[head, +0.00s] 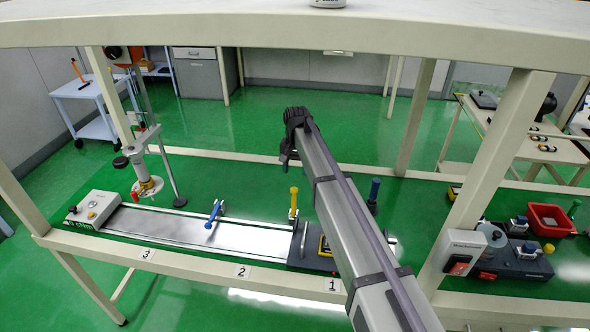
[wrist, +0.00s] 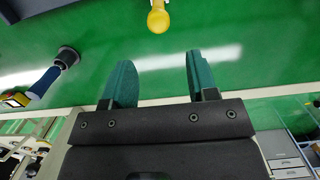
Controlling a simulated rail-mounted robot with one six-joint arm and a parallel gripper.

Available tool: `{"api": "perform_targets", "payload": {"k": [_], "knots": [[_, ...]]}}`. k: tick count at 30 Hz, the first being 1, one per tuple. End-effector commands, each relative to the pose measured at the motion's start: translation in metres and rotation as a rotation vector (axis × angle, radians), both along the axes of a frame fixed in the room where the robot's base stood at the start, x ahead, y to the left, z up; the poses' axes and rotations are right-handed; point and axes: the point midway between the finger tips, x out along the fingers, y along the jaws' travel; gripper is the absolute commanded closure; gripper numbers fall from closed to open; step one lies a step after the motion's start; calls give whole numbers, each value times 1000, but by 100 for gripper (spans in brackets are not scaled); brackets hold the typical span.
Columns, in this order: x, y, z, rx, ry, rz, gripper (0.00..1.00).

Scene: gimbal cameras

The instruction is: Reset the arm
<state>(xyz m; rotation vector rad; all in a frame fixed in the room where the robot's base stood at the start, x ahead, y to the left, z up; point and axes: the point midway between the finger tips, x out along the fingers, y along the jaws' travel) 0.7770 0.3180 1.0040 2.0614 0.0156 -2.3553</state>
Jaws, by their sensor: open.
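My arm reaches forward through the middle of the head view, over the bench. My gripper shows in the wrist view (wrist: 157,82) as two green fingers standing well apart, with nothing between them. In the head view the arm's dark end is raised above the bench, and the fingers are hard to make out there. A yellow-handled tool (wrist: 158,18) shows beyond the fingers in the wrist view, apart from them. A blue-handled piece (wrist: 50,75) is at the left of that view.
The bench below holds a long metal track (head: 170,229) with a blue clamp (head: 214,214), a yellow handle (head: 293,202) and a dark blue handle (head: 373,191). A burner-like stand (head: 148,180) is at left. A red tray (head: 549,220) is at right. A shelf (head: 420,28) crosses above.

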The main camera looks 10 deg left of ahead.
Motion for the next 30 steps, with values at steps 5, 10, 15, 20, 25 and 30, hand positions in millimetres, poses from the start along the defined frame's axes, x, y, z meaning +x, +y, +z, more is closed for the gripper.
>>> {"api": "perform_targets", "payload": {"k": [5, 10, 15, 20, 25, 30], "knots": [[3, 0, 27, 0, 0, 0, 47], [3, 0, 24, 0, 0, 0, 47], [3, 0, 23, 0, 0, 0, 47], [-13, -8, 23, 14, -21, 91, 47], [-117, -101, 22, 25, -73, 180, 47], [-234, -220, 22, 19, -118, 156, 47]]}}
